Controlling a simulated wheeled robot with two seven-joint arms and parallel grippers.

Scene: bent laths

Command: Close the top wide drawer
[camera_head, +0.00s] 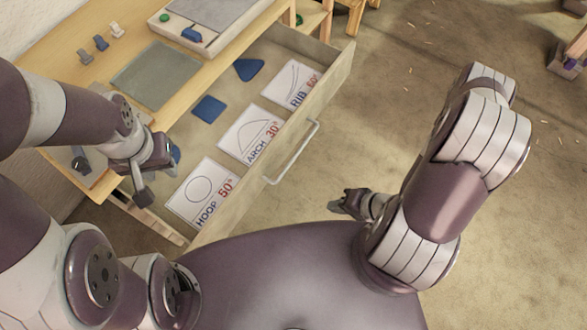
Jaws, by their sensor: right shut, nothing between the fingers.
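The top wide drawer (322,97) stands pulled out from the wooden bench. Its front carries a pale bar handle (291,153). Inside lie three printed cards marked hoop (203,190), arch (250,135) and rib (291,83), and blue pieces (208,109). My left gripper (151,184) is over the drawer's near left end, close to the bench edge; its jaw opening cannot be made out. My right gripper (343,206) is shut and empty, out in front of the drawer, to the right of the handle and apart from it.
The bench top (133,33) holds a grey mat (156,75), a pale tray-like unit (205,22) and small grey clamps (100,42). Wooden legs stand at the top. The floor (400,110) right of the drawer is clear apart from small shavings.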

